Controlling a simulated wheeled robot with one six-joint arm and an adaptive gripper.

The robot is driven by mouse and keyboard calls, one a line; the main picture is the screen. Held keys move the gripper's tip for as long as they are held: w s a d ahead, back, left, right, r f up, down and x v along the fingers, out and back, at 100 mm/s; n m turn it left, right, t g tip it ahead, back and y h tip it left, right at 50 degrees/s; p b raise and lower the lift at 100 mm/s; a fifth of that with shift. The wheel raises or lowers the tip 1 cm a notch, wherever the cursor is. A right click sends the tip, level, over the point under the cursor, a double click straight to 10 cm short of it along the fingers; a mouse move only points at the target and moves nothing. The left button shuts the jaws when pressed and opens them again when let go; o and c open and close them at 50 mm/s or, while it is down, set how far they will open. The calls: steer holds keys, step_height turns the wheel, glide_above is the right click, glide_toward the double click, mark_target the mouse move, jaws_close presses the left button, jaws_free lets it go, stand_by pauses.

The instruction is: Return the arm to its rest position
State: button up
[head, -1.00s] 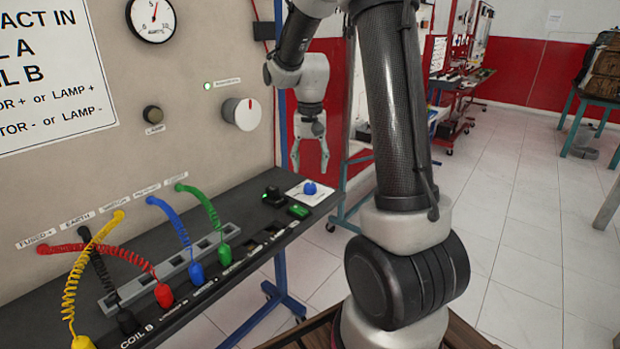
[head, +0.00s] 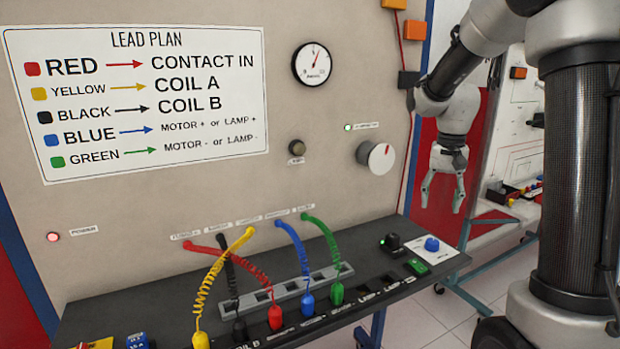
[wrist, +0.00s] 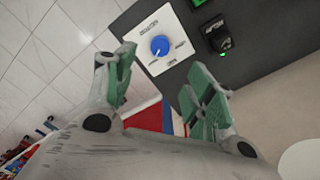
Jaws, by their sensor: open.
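My gripper (head: 442,190) hangs open and empty at the right of the trainer panel in the head view, fingers pointing down. Its green-padded fingers (wrist: 158,95) stand apart with nothing between them in the wrist view. My arm comes down from the top right of the head view. The blue knob (head: 432,244) on its white plate sits at the right end of the black shelf, below the gripper. The knob also shows beyond the fingertips in the wrist view (wrist: 160,45). No contact between gripper and panel shows.
The trainer panel (head: 330,110) carries a gauge, a white dial (head: 376,158) and a lead plan sign (head: 140,100). Colored coiled leads (head: 294,250) rise from the black shelf (head: 390,293). Open tiled floor (wrist: 40,60) lies beyond the shelf end.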

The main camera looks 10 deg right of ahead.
steer(key=s+a+r+n+t, duration=0.2)
steer(key=s+r+n, duration=0.1)
steer(key=s, duration=0.9)
steer(key=s+a+r+n+t, duration=0.2)
steer(key=s+a+r+n, duration=0.1)
steer(key=s, duration=0.8)
steer(key=shift+s+r, duration=0.35)
steer(key=shift+r, duration=0.1)
